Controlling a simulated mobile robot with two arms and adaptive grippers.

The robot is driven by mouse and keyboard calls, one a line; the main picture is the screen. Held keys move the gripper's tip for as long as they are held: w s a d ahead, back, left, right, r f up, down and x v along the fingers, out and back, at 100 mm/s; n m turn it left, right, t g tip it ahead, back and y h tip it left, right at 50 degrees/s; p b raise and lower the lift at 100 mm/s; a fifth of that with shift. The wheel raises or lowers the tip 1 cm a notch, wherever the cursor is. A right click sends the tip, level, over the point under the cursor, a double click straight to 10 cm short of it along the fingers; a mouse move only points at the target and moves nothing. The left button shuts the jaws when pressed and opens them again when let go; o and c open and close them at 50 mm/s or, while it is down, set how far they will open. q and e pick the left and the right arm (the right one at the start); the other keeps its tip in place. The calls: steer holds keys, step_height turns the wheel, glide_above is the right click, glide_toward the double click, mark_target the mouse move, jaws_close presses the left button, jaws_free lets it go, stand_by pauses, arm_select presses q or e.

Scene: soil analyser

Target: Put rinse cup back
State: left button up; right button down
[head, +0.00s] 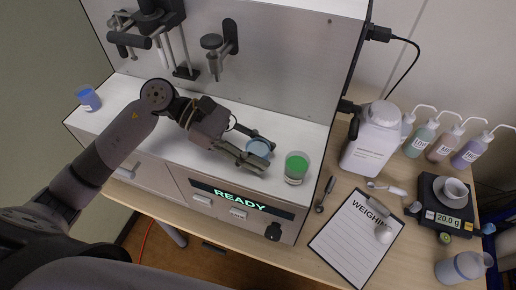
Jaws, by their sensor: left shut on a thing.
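My left gripper (252,150) comes in from the left over the white deck of the analyser (150,122). Another cup with blue contents (88,98) stands at the deck's far left end. My right gripper is not in view.
The analyser's front shows a READY display (228,198). A probe fixture (213,50) hangs on the back wall above the deck. On the table to the right are a white jug (372,142), a clipboard (355,240), several wash bottles and a scale (447,205).

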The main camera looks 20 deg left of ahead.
arm_select(q)
steer(key=o, duration=1.2)
steer(key=shift+a+r, duration=0.1)
steer(key=shift+r, duration=0.05)
steer(key=b+v, duration=0.4)
steer(key=v, duration=0.6)
steer(key=shift+a, duration=0.4)
steer(key=shift+a+r, duration=0.4)
